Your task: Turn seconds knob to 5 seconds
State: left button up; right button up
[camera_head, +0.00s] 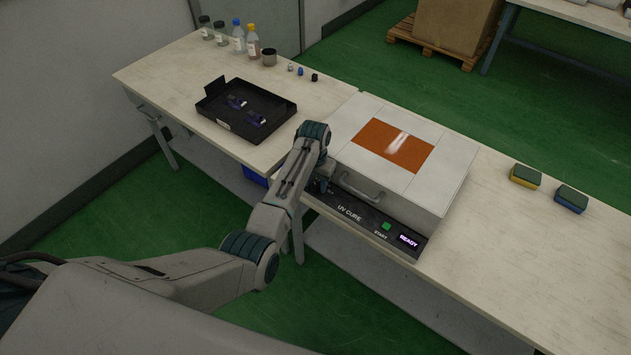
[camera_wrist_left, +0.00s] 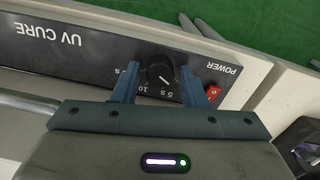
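The black seconds knob (camera_wrist_left: 160,71) sits on the dark front panel (camera_wrist_left: 70,50) of the UV cure box. In the left wrist view, small white time marks, 5 s and 10 among them, lie around it. A light pointer line on the knob slants toward the lower right of that view; its exact setting is hard to read. My left gripper (camera_wrist_left: 159,85) is open, with one finger on each side of the knob and visible gaps between. In the head view, my left gripper (camera_head: 322,187) is at the left end of the panel and hides the knob. My right gripper is not in view.
A red power switch (camera_wrist_left: 213,91) is close beside one finger. The panel also has a green start button (camera_head: 386,226) and a READY display (camera_head: 409,241). The box's handle (camera_head: 362,188) juts out above the panel. A black tray (camera_head: 215,119) stands on the left table.

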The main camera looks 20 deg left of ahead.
pick_arm(q)
jog(key=c, duration=0.7)
jog(key=shift+r+m+p, duration=0.2)
jog(key=shift+m+p, duration=1.1)
jog(key=shift+m, duration=0.2)
jog(key=m+p, duration=0.1)
jog(key=m, duration=0.2)
jog(key=shift+w+f+m+p, duration=0.1)
jog(key=shift+m+p, duration=0.5)
jog(key=shift+m, duration=0.2)
jog(key=o, duration=1)
